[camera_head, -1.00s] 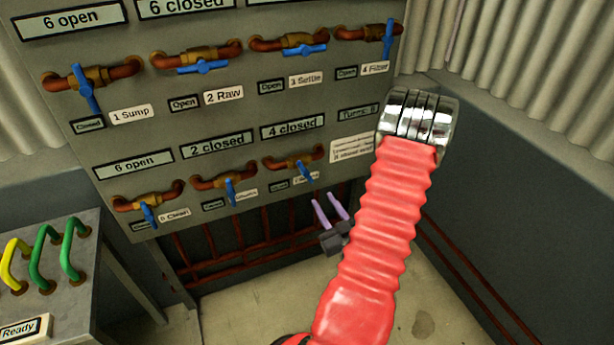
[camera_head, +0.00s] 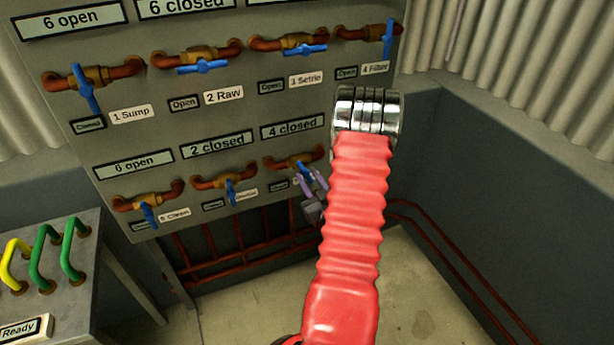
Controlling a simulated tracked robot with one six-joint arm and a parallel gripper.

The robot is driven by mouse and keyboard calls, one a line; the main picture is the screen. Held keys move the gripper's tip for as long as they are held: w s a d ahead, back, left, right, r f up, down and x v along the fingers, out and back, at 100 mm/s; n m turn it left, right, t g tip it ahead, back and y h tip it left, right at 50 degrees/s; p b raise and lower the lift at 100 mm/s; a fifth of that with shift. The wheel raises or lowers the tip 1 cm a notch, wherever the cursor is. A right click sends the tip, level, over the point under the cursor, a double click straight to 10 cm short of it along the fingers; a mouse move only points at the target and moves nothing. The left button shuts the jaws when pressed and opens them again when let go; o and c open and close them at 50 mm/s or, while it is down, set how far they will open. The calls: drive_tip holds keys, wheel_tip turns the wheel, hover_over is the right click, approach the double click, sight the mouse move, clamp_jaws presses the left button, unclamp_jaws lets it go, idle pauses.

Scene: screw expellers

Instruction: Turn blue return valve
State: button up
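Several valves with blue handles sit on a grey panel. The lower row's rightmost valve has a blue handle (camera_head: 305,168) on a brown pipe, under a "4 closed" sign (camera_head: 292,129). Its name label is hidden behind my gripper, so I cannot confirm that it is the return valve. My gripper (camera_head: 309,178) has two purple fingers spread apart, pointing up at this handle's lower end. The fingers overlap the handle in the picture; I cannot tell whether they touch it. My red arm hides part of the panel's right side.
A neighbouring blue handle (camera_head: 231,192) hangs close on the left. The upper row has more valves, including "4 Filter" (camera_head: 375,69). A grey console (camera_head: 70,275) with yellow and green handles stands at lower left. Floor (camera_head: 420,290) is clear at right.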

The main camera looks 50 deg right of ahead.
drive_tip(key=shift+w+d, duration=0.4)
drive_tip(key=shift+w, duration=0.2)
drive_tip(key=shift+c, duration=0.2)
clamp_jaws()
